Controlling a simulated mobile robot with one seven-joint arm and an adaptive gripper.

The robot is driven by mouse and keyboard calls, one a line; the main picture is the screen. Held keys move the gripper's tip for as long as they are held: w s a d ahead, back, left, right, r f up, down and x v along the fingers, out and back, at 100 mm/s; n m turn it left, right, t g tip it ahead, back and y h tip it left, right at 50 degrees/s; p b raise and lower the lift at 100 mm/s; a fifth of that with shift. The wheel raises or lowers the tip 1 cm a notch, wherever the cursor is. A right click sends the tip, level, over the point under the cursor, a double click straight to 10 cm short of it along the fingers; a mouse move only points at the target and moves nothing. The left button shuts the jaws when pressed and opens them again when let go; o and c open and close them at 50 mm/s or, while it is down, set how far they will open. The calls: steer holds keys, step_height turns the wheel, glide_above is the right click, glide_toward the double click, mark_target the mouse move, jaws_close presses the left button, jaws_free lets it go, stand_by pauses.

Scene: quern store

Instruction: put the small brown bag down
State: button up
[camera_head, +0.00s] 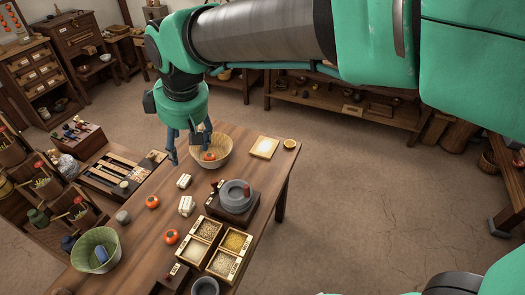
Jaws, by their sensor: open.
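My gripper (190,152) points down over the wooden table (162,228), with its fingers apart. It is at the left rim of a woven basket (224,160), and one finger overlaps the basket in the picture. An orange-red round fruit (209,157) shows in the basket. I cannot make out a small brown bag. The gripper and basket wall may hide it. I see nothing held between the fingers.
Two white bundles (186,206), a stone quern (236,194), trays of grain (237,242) and red fruits (152,202) stand on the table. A green basket (104,242) is at its near left. A pale square board (264,147) and small bowl (290,144) lie far right.

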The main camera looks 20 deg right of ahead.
steer(key=s+d+f+m+t+h, duration=0.1)
steer(key=s+d+m, duration=0.8)
steer(key=s+d, duration=0.9)
steer(key=shift+s+d+f+m+t, duration=0.3)
steer(key=shift+s+f+t, duration=0.25)
steer(key=shift+s, duration=0.2)
